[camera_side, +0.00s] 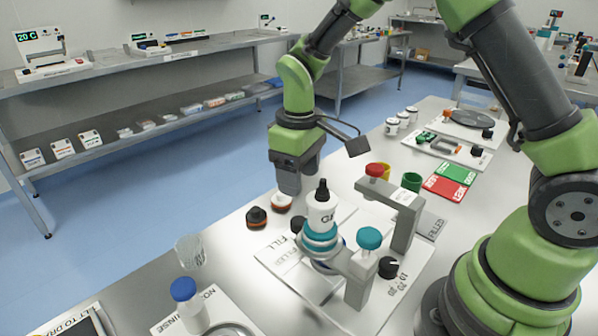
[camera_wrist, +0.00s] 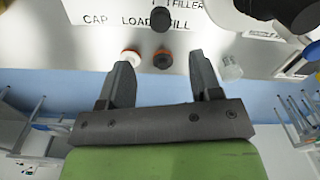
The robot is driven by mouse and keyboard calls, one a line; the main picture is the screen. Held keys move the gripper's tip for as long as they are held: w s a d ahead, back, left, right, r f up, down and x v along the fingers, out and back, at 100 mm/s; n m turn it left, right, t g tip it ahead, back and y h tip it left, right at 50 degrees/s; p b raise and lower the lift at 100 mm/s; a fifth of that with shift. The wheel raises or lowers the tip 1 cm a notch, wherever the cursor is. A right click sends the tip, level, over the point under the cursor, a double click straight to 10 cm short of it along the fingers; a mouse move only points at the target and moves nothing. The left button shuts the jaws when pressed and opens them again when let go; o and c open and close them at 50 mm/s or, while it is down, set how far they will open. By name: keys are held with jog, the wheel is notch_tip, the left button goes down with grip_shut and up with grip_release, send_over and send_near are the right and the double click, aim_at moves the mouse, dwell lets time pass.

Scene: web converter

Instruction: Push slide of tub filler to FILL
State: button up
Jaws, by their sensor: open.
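The tub filler's white board (camera_side: 287,262) lies on the table in the side view, with a FILL label. A white bottle (camera_side: 321,212) with a black tip stands in its teal ring. A black knob (camera_side: 298,224), apparently the slide's, stands at the board's left edge; it also shows in the wrist view (camera_wrist: 160,18) above the LOAD and FILL lettering, nearer the end of LOAD. I cannot tell its exact stop. My gripper (camera_side: 290,188) is open and empty, pointing down above the table behind the filler; its spread fingers show in the wrist view (camera_wrist: 161,68).
Two small caps, one dark (camera_side: 256,217) and one white (camera_side: 281,203), lie below my gripper. A grey post with a teal knob (camera_side: 369,238) and a grey arch with a red cap (camera_side: 374,170) stand to the right. A clear cup (camera_side: 190,251) and blue-capped bottle (camera_side: 190,306) stand left.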

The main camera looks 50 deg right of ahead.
aim_at(299, 220)
notch_tip(299, 220, down, 10)
jog(key=m+g+y, duration=0.1)
jog(key=m, duration=0.3)
jog(key=m+g+y, duration=0.1)
jog(key=m, duration=0.3)
jog(key=m+g+y, duration=0.1)
jog(key=m, duration=0.3)
jog(key=shift+w, duration=0.15)
grip_shut()
jog(key=shift+a, duration=2)
